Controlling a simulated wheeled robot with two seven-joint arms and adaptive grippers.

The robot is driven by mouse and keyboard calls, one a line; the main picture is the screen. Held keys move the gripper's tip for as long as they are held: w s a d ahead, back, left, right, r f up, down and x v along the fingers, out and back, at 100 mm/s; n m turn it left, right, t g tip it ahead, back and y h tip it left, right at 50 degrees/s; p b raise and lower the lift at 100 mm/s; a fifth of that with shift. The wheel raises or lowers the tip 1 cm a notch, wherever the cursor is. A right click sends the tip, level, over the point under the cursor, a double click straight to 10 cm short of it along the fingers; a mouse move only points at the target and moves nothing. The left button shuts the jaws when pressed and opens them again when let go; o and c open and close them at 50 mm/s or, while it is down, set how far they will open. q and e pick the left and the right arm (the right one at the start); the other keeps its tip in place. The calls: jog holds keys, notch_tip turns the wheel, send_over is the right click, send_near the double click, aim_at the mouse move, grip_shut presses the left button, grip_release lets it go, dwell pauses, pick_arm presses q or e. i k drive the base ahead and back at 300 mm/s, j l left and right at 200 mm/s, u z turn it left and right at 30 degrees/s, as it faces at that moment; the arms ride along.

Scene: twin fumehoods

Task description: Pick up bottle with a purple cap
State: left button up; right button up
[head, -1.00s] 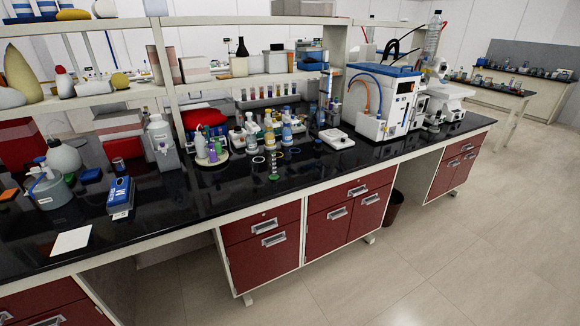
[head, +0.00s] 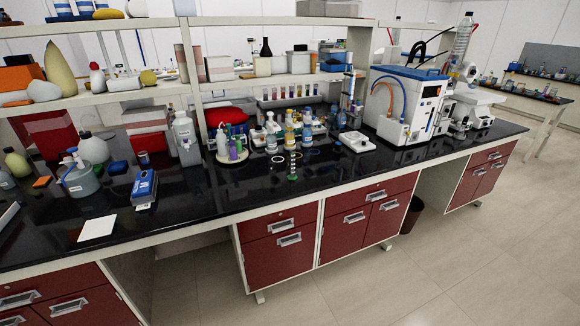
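A small bottle with purple on it (head: 233,151) stands on a round pale tray (head: 232,159) on the black bench top, in the middle distance. It is small in the picture, so I cannot tell for sure whether the purple is its cap or its body. A white bottle (head: 222,142) and a small green item stand close beside it on the tray. Neither of my grippers shows in the head view.
Several reagent bottles (head: 289,133) crowd just right of the tray. A large grey jug (head: 186,140) stands left of it. A blue device (head: 144,186) and white sheet (head: 97,227) lie nearer left. The floor (head: 370,285) before the red drawers is clear.

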aim_at(233, 154)
jog(key=i+l+u, duration=0.35)
jog(key=i+l, duration=0.3)
jog(key=i, duration=0.25)
jog(key=i+l+u, duration=0.3)
jog(key=i+l, duration=0.5)
jog(key=l, duration=0.1)
